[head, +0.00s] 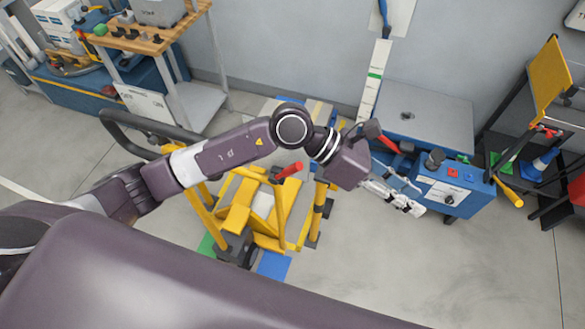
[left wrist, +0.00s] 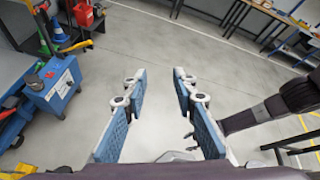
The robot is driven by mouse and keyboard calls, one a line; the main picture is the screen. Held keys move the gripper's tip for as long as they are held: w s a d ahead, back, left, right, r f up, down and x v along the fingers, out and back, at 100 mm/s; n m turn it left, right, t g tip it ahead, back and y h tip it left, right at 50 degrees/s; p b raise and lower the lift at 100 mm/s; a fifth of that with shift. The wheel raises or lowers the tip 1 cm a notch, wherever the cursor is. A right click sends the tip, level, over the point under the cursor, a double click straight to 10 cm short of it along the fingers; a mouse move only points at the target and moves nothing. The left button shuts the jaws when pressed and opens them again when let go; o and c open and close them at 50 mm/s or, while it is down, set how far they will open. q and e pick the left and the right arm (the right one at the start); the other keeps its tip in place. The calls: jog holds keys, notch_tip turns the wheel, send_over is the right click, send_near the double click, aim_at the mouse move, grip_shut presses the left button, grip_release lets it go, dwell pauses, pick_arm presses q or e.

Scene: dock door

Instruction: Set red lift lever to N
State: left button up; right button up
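The lever with the red grip (head: 289,171) rises from the yellow lift truck (head: 240,212) at the middle of the head view. Its position marks, including any N, are too small to read. My left arm passes above and behind the lever. My left gripper (head: 408,203) is to the right of the lever, apart from it, beside a blue control box. The left wrist view shows the left gripper (left wrist: 160,76) with its blue-padded fingers apart and only floor between them. The lever is not clear in that view. My right gripper is not in view.
The blue control box (head: 452,190) with red and dark knobs stands right of the truck, below a grey platform (head: 425,115). A workbench (head: 140,38) is at the back left. A black rack with a yellow panel (head: 550,80) is at the right. Floor at lower right is clear.

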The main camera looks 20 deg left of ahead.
pick_arm(q)
jog(key=w+a+f+m+y, duration=0.2)
jog(key=w+a+f+y, duration=0.3)
jog(key=a+f, duration=0.5)
jog(key=t+y, duration=0.2)
jog(key=y, duration=0.6)
send_over(292, 170)
jog(key=shift+w+a+f, duration=0.2)
jog(key=shift+f, duration=0.05)
jog(key=shift+f+g+p, duration=0.3)
jog(key=shift+f+p, duration=0.05)
jog(key=shift+f, duration=0.1)
jog(key=f, duration=0.2)
jog(key=f+p, duration=0.1)
jog(key=f, duration=0.1)
jog(key=f+p, duration=0.1)
jog(key=f, duration=0.1)
jog(key=shift+w+d, duration=0.1)
jog(key=shift+w, duration=0.2)
jog(key=shift+w+f, duration=0.1)
jog(key=shift+f, duration=0.35)
jog(key=shift+c, duration=0.6)
grip_shut()
